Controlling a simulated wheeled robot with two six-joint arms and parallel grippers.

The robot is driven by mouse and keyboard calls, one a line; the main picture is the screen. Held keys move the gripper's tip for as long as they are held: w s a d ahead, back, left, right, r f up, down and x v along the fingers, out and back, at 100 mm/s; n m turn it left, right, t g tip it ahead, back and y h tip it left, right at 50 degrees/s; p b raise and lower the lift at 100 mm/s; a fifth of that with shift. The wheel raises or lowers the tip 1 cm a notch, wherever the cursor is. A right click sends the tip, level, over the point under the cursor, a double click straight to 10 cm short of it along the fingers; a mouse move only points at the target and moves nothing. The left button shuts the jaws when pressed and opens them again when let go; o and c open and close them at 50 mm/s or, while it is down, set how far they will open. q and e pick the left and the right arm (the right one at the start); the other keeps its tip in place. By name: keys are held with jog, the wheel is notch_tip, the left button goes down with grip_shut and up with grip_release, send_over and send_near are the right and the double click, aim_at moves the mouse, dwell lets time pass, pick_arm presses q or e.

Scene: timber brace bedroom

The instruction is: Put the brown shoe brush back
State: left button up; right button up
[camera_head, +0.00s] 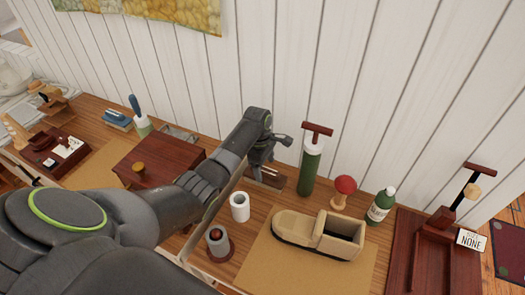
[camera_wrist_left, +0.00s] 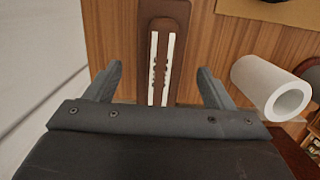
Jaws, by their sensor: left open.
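A long dark-brown piece with two pale, bristle-like strips (camera_wrist_left: 160,55) lies between the fingertips in the left wrist view. It also shows low beneath the gripper in the head view (camera_head: 268,180). I cannot tell whether it is the brown shoe brush, its holder, or both together. My left gripper (camera_head: 268,150) hangs above it near the wall. In the left wrist view the gripper (camera_wrist_left: 158,82) is open, with its fingers spread to either side and nothing seen clamped. My right gripper is not in view.
A white cup-like roll (camera_head: 240,207), a green cylinder with a red-brown handle (camera_head: 311,165), a red-topped item (camera_head: 343,190) and a green bottle (camera_head: 381,205) stand nearby. A beige shoe-shaped tray (camera_head: 318,235) sits in front. A dark-red box (camera_head: 155,160) is left.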

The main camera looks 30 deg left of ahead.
pick_arm(q)
jog(key=r, duration=0.5)
jog(key=a+r, duration=0.1)
jog(key=r, duration=0.2)
